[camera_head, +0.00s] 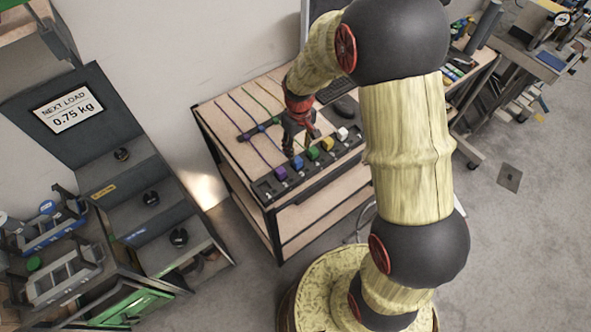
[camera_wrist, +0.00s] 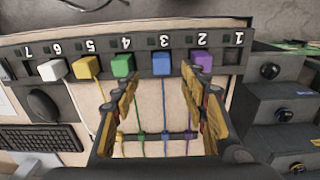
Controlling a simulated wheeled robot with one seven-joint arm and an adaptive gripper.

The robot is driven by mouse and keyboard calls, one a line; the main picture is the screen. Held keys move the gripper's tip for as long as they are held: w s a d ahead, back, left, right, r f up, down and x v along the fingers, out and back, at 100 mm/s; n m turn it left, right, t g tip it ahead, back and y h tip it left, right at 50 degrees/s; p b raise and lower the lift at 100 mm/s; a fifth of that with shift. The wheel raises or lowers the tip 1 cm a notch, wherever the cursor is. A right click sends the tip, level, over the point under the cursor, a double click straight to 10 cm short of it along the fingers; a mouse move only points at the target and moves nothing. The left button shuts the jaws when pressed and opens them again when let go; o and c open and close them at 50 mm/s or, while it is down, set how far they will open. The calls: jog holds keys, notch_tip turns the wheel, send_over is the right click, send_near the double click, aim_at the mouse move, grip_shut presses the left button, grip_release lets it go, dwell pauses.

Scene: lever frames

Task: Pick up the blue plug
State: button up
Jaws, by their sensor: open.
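The blue plug (camera_wrist: 162,64) sits in the dark numbered strip, at the slot marked 3 in the wrist view, with a blue cord running from it. In the head view the blue plug (camera_head: 297,162) shows just below my gripper. My gripper (camera_wrist: 157,85) is open and empty, its fingers on either side of the blue plug in the picture. The left finger overlaps the area near the green plug (camera_wrist: 122,66), the right finger the area near the purple plug (camera_wrist: 202,60). I cannot tell the exact height above the plug.
A yellow plug (camera_wrist: 86,68) and a white plug (camera_wrist: 50,70) sit farther along the strip (camera_wrist: 225,57). A keyboard (camera_wrist: 40,139) and a mouse (camera_wrist: 43,104) lie to the left. A dark stepped unit (camera_wrist: 283,100) stands at the right.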

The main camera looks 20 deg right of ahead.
aim_at(297, 160)
jog(key=f, duration=0.3)
jog(key=shift+w, duration=0.2)
jog(key=shift+s+f, duration=0.15)
jog(key=shift+f, duration=0.15)
jog(key=shift+a+f, duration=0.15)
jog(key=shift+f, duration=2.1)
jog(key=c, duration=0.3)
jog(key=c, duration=0.8)
grip_shut()
